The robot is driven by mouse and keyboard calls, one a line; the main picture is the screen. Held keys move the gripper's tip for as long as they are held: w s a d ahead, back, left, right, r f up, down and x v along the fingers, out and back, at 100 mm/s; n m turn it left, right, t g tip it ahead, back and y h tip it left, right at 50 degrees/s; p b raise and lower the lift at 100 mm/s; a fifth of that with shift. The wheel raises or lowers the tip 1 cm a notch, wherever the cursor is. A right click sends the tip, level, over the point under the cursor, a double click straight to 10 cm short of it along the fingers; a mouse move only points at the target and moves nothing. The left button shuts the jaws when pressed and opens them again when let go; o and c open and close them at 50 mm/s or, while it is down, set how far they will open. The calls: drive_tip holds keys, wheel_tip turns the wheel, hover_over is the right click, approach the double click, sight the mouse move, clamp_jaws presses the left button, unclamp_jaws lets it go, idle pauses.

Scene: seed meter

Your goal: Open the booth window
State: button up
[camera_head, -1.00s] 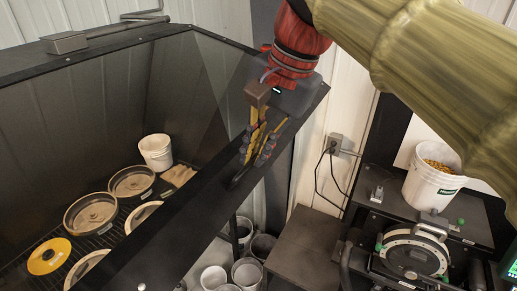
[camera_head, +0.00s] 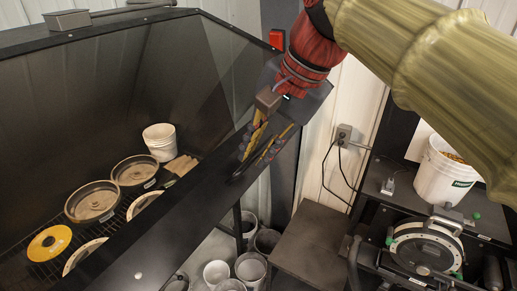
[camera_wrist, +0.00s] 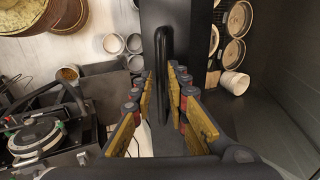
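The booth (camera_head: 65,45) fills the left side of the head view, with a clear, dark-tinted window (camera_head: 205,85) over it. A black bar handle (camera_wrist: 163,70) stands on the dark front frame (camera_head: 150,225). In the wrist view it runs lengthwise between my fingers. My gripper (camera_head: 252,152) is at the right part of this frame, pointing down at the handle. It is open, and in the wrist view its fingertips (camera_wrist: 162,88) lie either side of the handle's near part. I cannot tell whether either finger touches it. The window looks closed.
Inside the booth are round sieves (camera_head: 92,201), a yellow disc (camera_head: 50,242) and a white bucket (camera_head: 160,141). White buckets (camera_head: 250,268) stand on the floor below. A small dark table (camera_head: 310,245) and a bench machine (camera_head: 425,250) with a grain bucket (camera_head: 441,175) are at right.

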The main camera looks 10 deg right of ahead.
drive_tip(key=shift+o, duration=1.1)
drive_tip(key=shift+r, duration=0.1)
drive_tip(key=p+v, duration=0.6)
drive_tip(key=v, duration=0.3)
drive_tip(key=shift+w+a, duration=0.2)
drive_tip(key=v, duration=1.2)
